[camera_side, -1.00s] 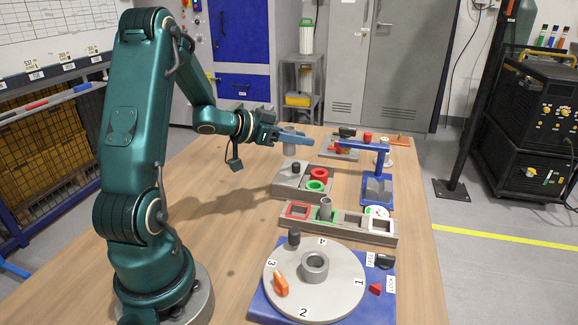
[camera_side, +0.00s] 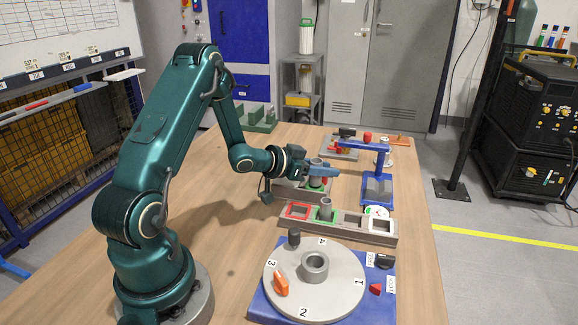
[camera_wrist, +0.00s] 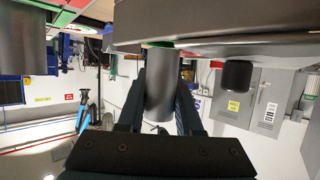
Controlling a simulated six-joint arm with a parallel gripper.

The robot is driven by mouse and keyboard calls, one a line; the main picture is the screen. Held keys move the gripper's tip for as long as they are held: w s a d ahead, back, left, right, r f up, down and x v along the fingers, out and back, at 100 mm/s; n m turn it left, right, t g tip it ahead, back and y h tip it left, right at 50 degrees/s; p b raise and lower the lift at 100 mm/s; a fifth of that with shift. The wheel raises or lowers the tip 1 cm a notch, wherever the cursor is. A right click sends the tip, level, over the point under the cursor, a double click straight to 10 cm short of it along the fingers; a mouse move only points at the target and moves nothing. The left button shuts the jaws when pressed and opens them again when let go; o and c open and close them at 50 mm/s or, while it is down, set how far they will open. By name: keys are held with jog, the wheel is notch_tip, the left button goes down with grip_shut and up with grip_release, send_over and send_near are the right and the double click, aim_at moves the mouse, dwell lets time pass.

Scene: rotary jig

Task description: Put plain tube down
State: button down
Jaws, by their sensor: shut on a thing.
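In the wrist view, which looks upside down, the tube (camera_wrist: 161,85) sits between both fingers. Its end meets a green edge at the grey block (camera_wrist: 210,25). I cannot tell whether it is fully seated. The arm and gripper hide much of the block in the side view.
A numbered turntable (camera_side: 340,290) is nearer the camera. A blue stand (camera_side: 377,188) is to the right. Bare table lies left of the tray.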

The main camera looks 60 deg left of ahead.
jog(key=shift+f, duration=0.2)
jog(key=c, duration=0.6)
grip_release()
